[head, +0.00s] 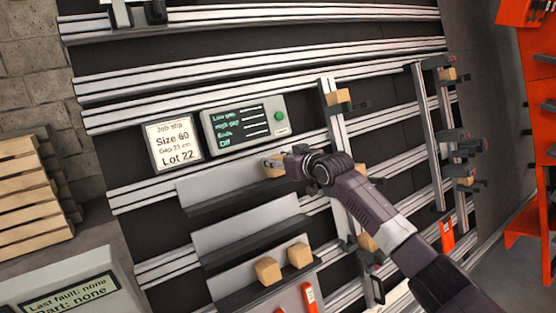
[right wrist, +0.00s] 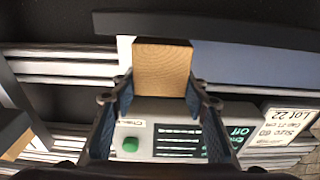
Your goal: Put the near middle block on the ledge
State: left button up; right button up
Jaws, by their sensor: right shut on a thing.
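My right gripper (head: 275,163) is shut on a wooden block (head: 272,170), at the right end of the upper grey ledge (head: 225,205). In the right wrist view the block (right wrist: 162,68) sits between the two fingers, its far edge close against the dark ledge lip (right wrist: 230,27). I cannot tell whether it rests on the ledge or is just above it. The middle ledge (head: 250,243) is empty. The lowest ledge (head: 240,297) bears two blocks, one left (head: 267,270) and one right (head: 299,255). My left gripper is not in view.
A job slip (head: 174,142) and a display box with a green button (head: 245,123) are above the upper ledge. Uprights to the right carry clamps with blocks, such as an upper block (head: 339,97) and a far one (head: 449,74). A wooden pallet stack (head: 30,200) stands left.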

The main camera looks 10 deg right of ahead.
jog(key=shift+f, duration=0.25)
dwell(0.8)
jog(key=o, duration=1.3)
jog(key=shift+s, duration=0.1)
jog(key=shift+s+d, duration=0.1)
jog(key=v, duration=1.1)
jog(key=shift+s+d+r, duration=0.15)
jog(key=shift+s, duration=0.15)
